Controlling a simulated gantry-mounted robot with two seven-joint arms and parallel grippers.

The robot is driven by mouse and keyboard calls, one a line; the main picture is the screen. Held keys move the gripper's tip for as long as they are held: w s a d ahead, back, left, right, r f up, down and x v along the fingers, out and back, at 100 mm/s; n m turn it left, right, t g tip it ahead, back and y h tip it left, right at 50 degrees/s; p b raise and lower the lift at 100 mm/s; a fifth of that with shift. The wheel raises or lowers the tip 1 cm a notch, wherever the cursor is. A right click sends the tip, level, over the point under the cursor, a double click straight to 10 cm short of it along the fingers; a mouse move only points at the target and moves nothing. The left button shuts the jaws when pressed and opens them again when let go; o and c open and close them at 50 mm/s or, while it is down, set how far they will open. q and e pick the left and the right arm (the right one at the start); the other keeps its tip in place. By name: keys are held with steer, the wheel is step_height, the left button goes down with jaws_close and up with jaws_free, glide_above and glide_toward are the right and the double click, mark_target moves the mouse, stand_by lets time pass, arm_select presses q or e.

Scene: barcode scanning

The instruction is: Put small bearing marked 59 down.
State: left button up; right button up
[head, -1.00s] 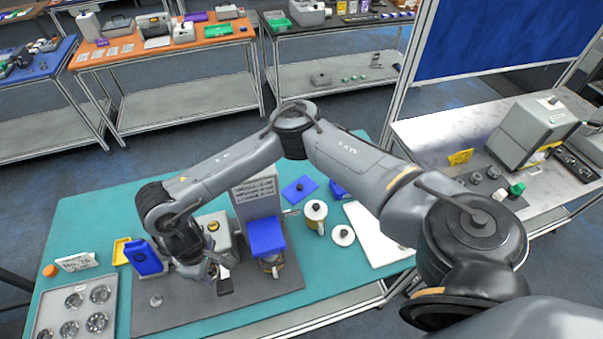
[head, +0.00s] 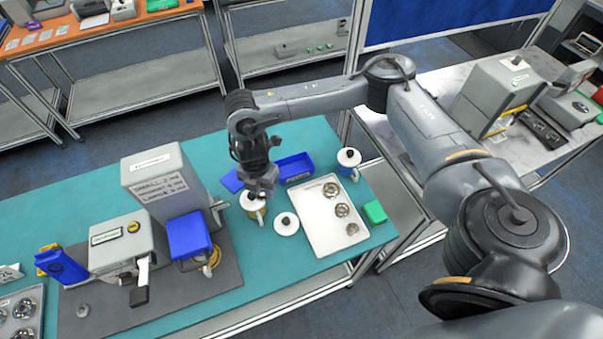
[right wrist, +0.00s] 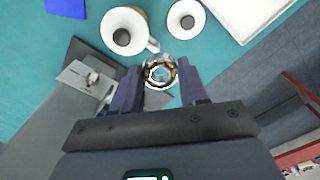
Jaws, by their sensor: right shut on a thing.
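In the right wrist view my right gripper (right wrist: 160,76) is shut on a small metal ring bearing (right wrist: 159,70), held between the fingertips. Its number cannot be read, and I cannot make it out in the head view. A white tray (head: 316,239) with several ring bearings (head: 342,210) lies to the right of the gripper. My left gripper is out of view.
A white round lid-like piece (head: 286,224) lies between mug and tray. A blue bin (head: 295,168), another mug (head: 349,160) and a green block (head: 374,212) are nearby. The grey machine (head: 163,190) stands left on a dark mat (head: 200,287). Bare teal table shows in front.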

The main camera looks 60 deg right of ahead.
steer(key=s+d+f+n+b, duration=0.3)
steer(key=s+d+b, duration=0.1)
steer(key=d, duration=0.6)
steer(key=s+d+f+n+b, duration=0.3)
steer(key=s+d+f+b, duration=0.15)
steer(key=d, duration=0.45)
steer(key=b, duration=0.2)
glide_above(294, 171)
step_height(294, 171, down, 6)
steer(key=shift+f, duration=0.1)
step_height(294, 171, down, 4)
steer(key=shift+r+b, duration=0.15)
steer(key=shift+b, duration=0.8)
steer(key=shift+f, duration=0.25)
steer(key=o, duration=1.1)
